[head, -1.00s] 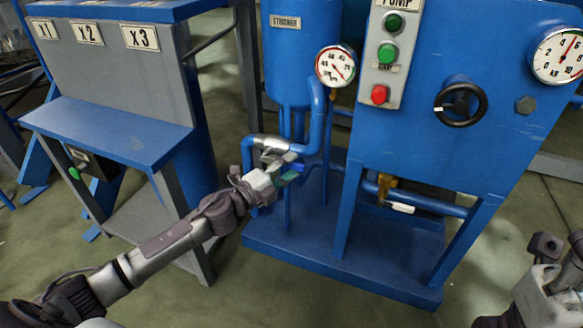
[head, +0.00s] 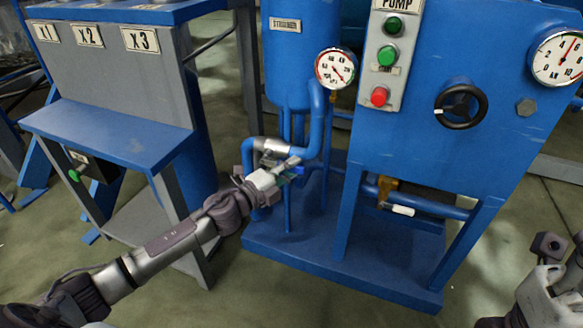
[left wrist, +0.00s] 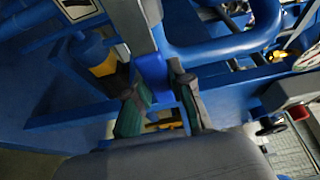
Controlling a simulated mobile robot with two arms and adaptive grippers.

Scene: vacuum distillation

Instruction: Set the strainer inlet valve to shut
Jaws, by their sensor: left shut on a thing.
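The strainer (head: 290,65) is a blue upright vessel with a nameplate, left of the pump panel in the head view. Blue pipe with a silver-grey section (head: 272,145) bends below it. My left gripper (head: 287,174) is at this pipework, just below the silver-grey section. In the left wrist view, its dark green-padded fingers (left wrist: 163,102) are closed around a blue handle-like piece (left wrist: 153,70), which I take as the strainer inlet valve's handle. The valve body is mostly hidden by the gripper. My right gripper (head: 547,262) is partly in view at the lower right, away from the valve.
A round gauge (head: 336,68) sits right of the strainer. The blue panel carries buttons (head: 388,55) and a black handwheel (head: 461,104). Another valve with a white-ended handle (head: 402,210) is on the lower pipe. A blue-topped bench (head: 105,130) stands left. Floor is clear in front.

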